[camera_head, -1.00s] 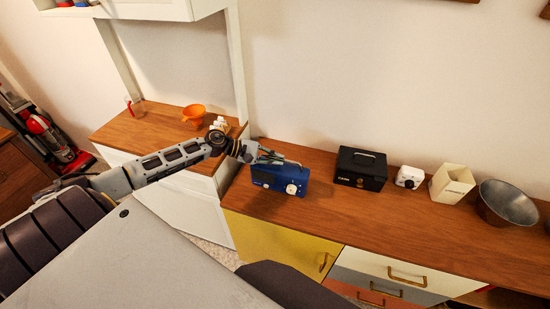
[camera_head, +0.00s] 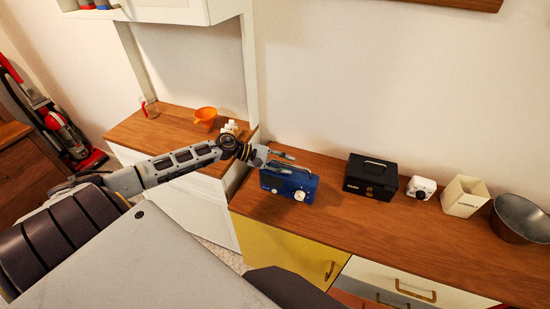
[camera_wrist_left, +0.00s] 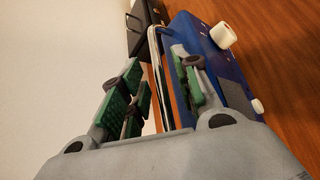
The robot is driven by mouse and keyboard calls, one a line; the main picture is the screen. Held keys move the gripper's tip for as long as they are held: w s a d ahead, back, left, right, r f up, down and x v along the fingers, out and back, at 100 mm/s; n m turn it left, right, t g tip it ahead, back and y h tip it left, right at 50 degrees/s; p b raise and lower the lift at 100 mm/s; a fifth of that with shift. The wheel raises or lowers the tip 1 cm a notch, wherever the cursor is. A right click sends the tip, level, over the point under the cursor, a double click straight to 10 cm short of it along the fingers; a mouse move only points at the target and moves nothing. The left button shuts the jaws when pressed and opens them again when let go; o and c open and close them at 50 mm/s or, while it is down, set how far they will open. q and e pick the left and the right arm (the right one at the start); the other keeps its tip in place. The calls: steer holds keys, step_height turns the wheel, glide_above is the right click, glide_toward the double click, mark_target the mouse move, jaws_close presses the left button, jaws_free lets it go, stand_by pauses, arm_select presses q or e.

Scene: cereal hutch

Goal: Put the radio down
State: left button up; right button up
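The blue radio (camera_head: 290,184) with a white knob stands on the wooden counter near its left end. In the left wrist view the radio (camera_wrist_left: 216,62) shows its blue face, white knobs and a silver carrying handle (camera_wrist_left: 157,75). My left gripper (camera_head: 281,161) is at the top of the radio. In the left wrist view my left gripper (camera_wrist_left: 157,90) is open, its green-padded fingers apart on either side of the handle. The pads show a gap to the handle. My right gripper is not in view.
A black cash box (camera_head: 371,178), a small white device (camera_head: 421,188), a cream container (camera_head: 464,196) and a metal bowl (camera_head: 521,219) stand right of the radio. An orange funnel (camera_head: 206,114) is on the left counter (camera_head: 165,128). Counter space between radio and cash box is clear.

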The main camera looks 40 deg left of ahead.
arm_select(q)
steer(key=shift+r, duration=0.15)
steer(key=shift+v, duration=1.35)
steer(key=v, duration=0.9)
steer(key=shift+b, duration=0.4)
steer(key=shift+s, duration=0.1)
